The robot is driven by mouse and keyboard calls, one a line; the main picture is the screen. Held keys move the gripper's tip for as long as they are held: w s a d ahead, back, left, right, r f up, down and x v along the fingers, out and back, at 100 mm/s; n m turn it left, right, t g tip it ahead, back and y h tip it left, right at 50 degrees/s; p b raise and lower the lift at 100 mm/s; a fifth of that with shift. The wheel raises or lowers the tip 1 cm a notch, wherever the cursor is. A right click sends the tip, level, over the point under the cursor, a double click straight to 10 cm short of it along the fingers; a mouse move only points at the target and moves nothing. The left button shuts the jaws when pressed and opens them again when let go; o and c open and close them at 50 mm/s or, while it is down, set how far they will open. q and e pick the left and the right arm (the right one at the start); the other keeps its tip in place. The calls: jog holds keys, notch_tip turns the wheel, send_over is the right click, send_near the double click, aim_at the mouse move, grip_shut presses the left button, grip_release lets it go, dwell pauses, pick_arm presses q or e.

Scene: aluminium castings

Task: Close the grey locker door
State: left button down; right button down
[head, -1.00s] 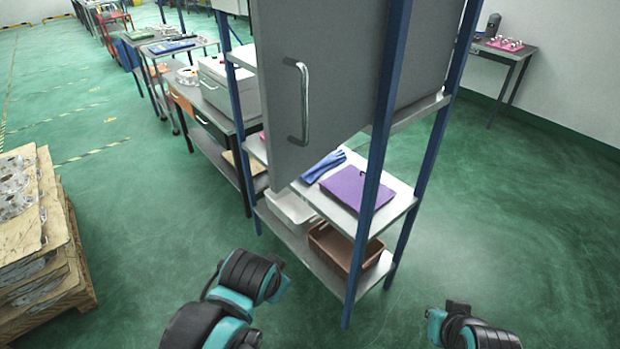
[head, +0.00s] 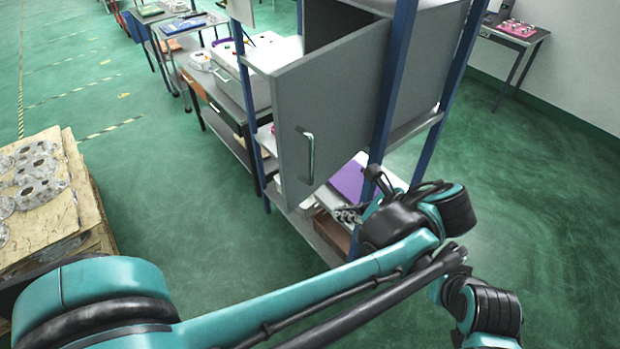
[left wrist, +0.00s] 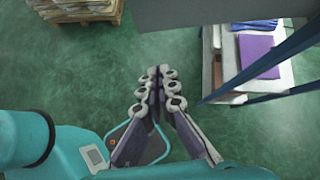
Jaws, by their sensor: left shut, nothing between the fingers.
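The grey locker door (head: 335,105) stands open in the head view, with a dark gap behind its top edge. Its upright metal handle (head: 308,157) is on the face toward me. The grey locker (head: 425,70) sits in a rack with blue posts. My left arm reaches across from the lower left. My left gripper (head: 348,214) is shut and empty, below and right of the handle, in front of the lower shelf. In the left wrist view the closed fingers (left wrist: 157,75) point at a grey panel, likely the door (left wrist: 210,12), with floor showing between. My right gripper is not in view.
A purple item (head: 348,180) lies on the rack's lower shelf, with a brown bin (head: 332,232) beneath. A blue rack post (head: 392,80) stands close to my left gripper. A pallet stack of castings (head: 40,195) is at the left. Green floor is free at the right.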

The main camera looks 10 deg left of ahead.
pick_arm(q)
jog(key=d+r+m, duration=0.1)
jog(key=r, duration=0.1)
send_near(300, 201)
notch_tip(300, 201, down, 4)
jog(key=a, duration=0.1)
jog(key=w+a+p, duration=0.1)
jog(key=shift+w+a+f+p, duration=0.2)
jog(key=shift+a+p, duration=0.1)
jog(key=shift+w+a, duration=0.2)
jog(key=shift+a, duration=0.25)
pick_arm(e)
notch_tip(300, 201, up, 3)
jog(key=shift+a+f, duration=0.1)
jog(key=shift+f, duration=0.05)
pick_arm(q)
jog(key=shift+a, duration=0.1)
